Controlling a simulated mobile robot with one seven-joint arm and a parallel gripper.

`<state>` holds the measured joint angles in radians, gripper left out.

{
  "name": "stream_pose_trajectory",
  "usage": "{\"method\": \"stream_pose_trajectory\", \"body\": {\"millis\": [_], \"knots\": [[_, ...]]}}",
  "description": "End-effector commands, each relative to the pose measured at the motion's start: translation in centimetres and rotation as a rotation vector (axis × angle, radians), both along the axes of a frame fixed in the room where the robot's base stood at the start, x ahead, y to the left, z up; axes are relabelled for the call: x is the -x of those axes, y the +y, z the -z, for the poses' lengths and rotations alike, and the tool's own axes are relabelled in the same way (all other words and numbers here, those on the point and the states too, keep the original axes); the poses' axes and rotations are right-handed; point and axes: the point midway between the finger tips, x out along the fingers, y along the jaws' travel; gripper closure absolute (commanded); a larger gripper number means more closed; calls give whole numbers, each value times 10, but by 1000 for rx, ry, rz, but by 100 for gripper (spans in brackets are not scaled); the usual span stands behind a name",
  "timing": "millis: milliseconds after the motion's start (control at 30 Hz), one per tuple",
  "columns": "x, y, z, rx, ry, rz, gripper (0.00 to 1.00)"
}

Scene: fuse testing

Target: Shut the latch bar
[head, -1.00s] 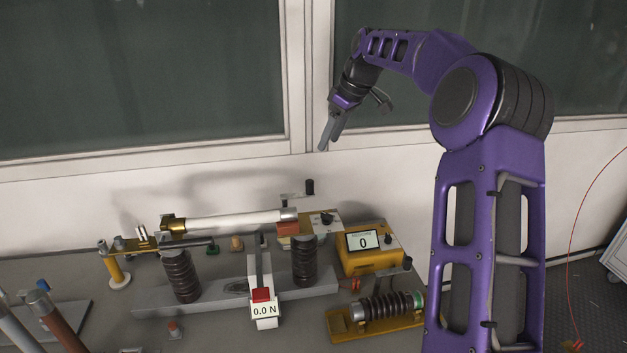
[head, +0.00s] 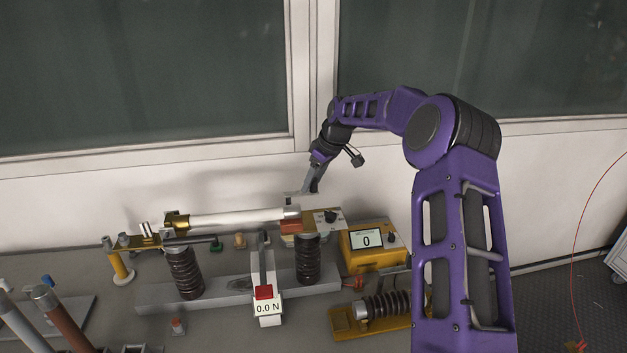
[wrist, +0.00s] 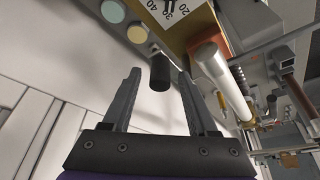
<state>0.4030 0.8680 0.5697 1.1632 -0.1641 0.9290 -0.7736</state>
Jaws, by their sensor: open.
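A thin metal bar (head: 297,195) with a black upright handle stands at the right end of the white fuse tube (head: 235,217); I take it for the latch bar. In the wrist view the black handle (wrist: 159,72) shows between my fingertips, with a gap on each side. My gripper (head: 309,189) points down over this bar from behind and hides the handle in the head view. It also shows in the wrist view (wrist: 161,84), open and empty. I cannot tell how deep the handle sits between the fingers.
The tube lies above two dark ribbed insulators (head: 186,273). A yellow meter box (head: 372,258) reading 0 stands to the right. A force gauge (head: 267,307) reading 0.0 N is in front. The wall (head: 90,197) is close behind my gripper.

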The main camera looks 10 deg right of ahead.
Motion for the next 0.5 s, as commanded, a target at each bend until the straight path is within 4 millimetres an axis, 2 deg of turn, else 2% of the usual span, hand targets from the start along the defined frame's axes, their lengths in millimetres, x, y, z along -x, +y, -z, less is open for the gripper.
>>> {"method": "stream_pose_trajectory", "body": {"millis": [233,500], "knots": [[0,0,1,0,0,0,43],[0,0,0,0,0,0,91]]}}
